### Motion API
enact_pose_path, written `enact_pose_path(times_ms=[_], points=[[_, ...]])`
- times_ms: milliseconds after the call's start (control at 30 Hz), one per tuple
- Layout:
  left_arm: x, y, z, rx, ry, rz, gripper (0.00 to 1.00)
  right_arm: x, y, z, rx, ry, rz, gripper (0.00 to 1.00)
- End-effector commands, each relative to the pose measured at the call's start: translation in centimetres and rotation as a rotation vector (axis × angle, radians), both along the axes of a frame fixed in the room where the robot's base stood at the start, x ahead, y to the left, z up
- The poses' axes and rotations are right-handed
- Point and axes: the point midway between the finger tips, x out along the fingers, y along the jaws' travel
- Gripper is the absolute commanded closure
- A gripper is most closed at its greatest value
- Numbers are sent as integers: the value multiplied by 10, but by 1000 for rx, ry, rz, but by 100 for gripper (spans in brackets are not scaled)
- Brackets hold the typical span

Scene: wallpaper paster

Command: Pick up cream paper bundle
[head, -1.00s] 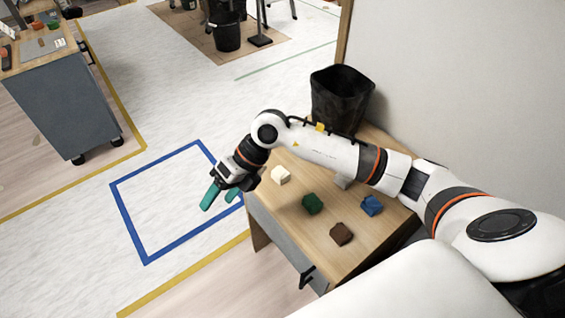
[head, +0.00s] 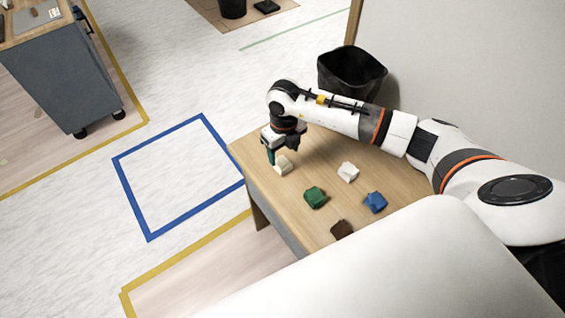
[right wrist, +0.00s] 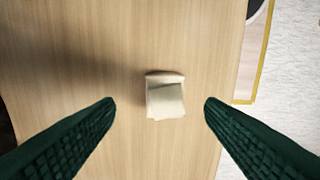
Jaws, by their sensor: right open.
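The cream paper bundle (head: 283,165) lies on the wooden table near its far left corner. In the right wrist view the cream bundle (right wrist: 165,97) lies between and ahead of the two green fingers. My right gripper (head: 276,158) points down over the bundle in the head view. In the right wrist view the right gripper (right wrist: 160,108) is open, with clear space on both sides of the bundle and nothing held. My left gripper is not in view.
On the table (head: 260,183) lie a white bundle (head: 348,172), a green one (head: 315,197), a blue one (head: 375,202) and a brown one (head: 342,229). A black bin (head: 351,76) stands behind the table by the wall. A grey cabinet (head: 62,82) is at left.

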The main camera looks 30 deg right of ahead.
Motion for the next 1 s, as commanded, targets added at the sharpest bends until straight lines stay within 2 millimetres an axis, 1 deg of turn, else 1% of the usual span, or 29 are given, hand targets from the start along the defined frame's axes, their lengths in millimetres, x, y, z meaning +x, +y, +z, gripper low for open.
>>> enact_pose_path(times_ms=[33,100,233,333,533,567,600,833,867,1000], points=[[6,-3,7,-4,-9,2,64,-2,2,-6,0,4,1,36],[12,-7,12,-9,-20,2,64,-2,5,-17,2,5,0,36],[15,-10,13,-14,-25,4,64,-1,5,-35,2,2,0,36],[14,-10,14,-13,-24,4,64,-1,4,-42,1,1,0,36],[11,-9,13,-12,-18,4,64,0,4,-42,1,-1,1,36],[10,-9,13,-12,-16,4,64,0,4,-42,1,-1,1,38],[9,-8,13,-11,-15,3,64,0,4,-42,1,-1,1,45],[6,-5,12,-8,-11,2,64,0,4,-42,1,0,1,82],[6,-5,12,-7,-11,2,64,0,4,-42,1,0,1,84],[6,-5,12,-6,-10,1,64,0,4,-42,1,-1,1,84]])
